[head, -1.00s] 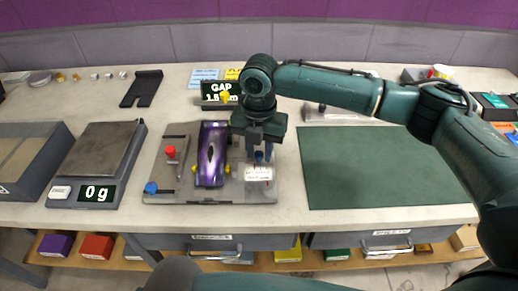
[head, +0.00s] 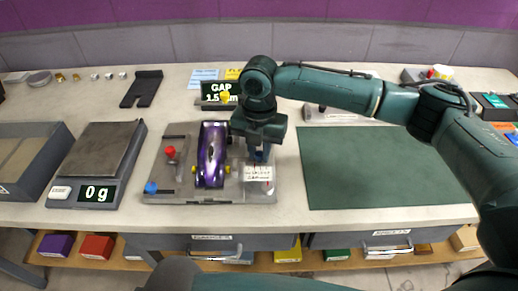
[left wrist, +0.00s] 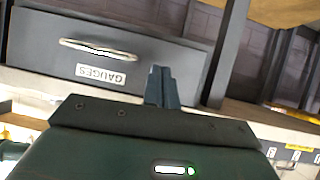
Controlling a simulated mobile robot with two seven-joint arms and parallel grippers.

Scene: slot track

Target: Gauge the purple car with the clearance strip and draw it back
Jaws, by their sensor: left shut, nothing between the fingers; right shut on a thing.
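The purple car (head: 211,155) lies lengthwise on a grey fixture plate (head: 180,196), with yellow pins at its sides near the front. My right gripper (head: 258,154) is shut on a small blue-topped piece just right of the car; it looks like the clearance strip, mostly hidden by the fingers. A white label (head: 258,173) shows right below the fingers. My left gripper (left wrist: 160,86) is shut and empty in the left wrist view, in front of a drawer labelled GAUGES (left wrist: 110,50).
A red knob (head: 170,151) and a blue knob (head: 151,187) stand on the fixture's left side. A scale (head: 98,160) reading 0 g is further left. A green mat (head: 380,168) to the right is clear. A black forked plate (head: 143,88) lies behind.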

